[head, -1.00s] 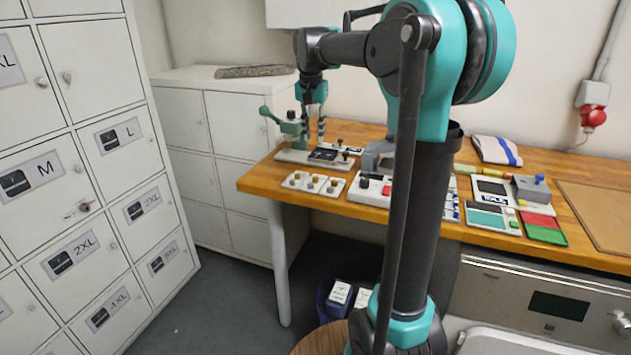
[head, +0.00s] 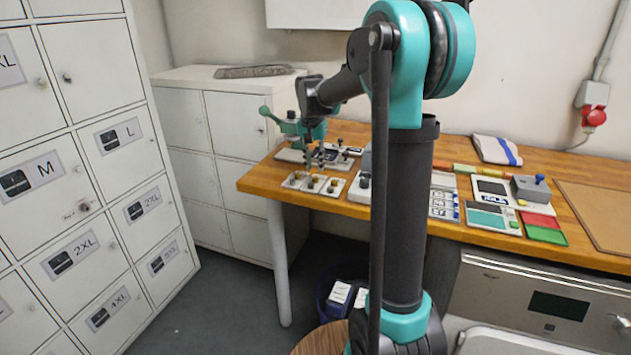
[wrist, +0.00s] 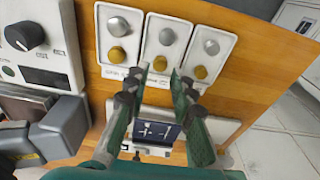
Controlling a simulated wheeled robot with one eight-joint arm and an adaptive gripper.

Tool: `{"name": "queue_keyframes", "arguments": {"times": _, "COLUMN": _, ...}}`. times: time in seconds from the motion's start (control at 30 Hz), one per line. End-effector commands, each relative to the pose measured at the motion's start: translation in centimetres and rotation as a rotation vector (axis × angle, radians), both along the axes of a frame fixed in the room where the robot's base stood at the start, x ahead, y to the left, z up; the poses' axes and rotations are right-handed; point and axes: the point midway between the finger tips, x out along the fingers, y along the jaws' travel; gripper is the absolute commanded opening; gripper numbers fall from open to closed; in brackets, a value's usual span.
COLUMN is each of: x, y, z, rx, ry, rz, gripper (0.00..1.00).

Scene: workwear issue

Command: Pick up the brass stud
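Three small white plates lie side by side on the wooden bench, each with a silver stud and a brass stud. In the wrist view the brass studs are the left one (wrist: 117,55), the middle one (wrist: 160,63) and the right one (wrist: 201,72). The silver studs, such as the middle one (wrist: 166,36), sit beyond them. My gripper (wrist: 159,73) is open and empty, with its fingertips on either side of the middle brass stud in the picture. I cannot tell if they touch anything. In the head view my gripper (head: 315,164) is just above the plates (head: 297,180).
A green-handled press (head: 287,126) stands behind the plates. A grey device with a black knob (wrist: 28,36) lies left of the plates in the wrist view. The bench (head: 262,182) ends close by the plates, with floor beyond. White lockers (head: 100,60) stand at left.

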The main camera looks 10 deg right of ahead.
Motion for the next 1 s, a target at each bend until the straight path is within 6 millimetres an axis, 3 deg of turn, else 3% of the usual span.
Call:
{"name": "queue_keyframes", "arguments": {"times": 0.37, "x": 1.0, "y": -0.5, "z": -4.5, "rx": 0.000, "ry": 0.000, "rz": 0.000, "gripper": 0.24}}
{"name": "queue_keyframes", "arguments": {"times": 0.6, "x": 1.1, "y": -0.5, "z": -4.7, "rx": 0.000, "ry": 0.000, "rz": 0.000, "gripper": 0.24}}
{"name": "queue_keyframes", "arguments": {"times": 0.77, "x": 1.1, "y": -0.5, "z": -4.7, "rx": 0.000, "ry": 0.000, "rz": 0.000, "gripper": 0.07}}
{"name": "queue_keyframes", "arguments": {"times": 1.0, "x": 1.1, "y": -0.5, "z": -4.7, "rx": 0.000, "ry": 0.000, "rz": 0.000, "gripper": 0.05}}
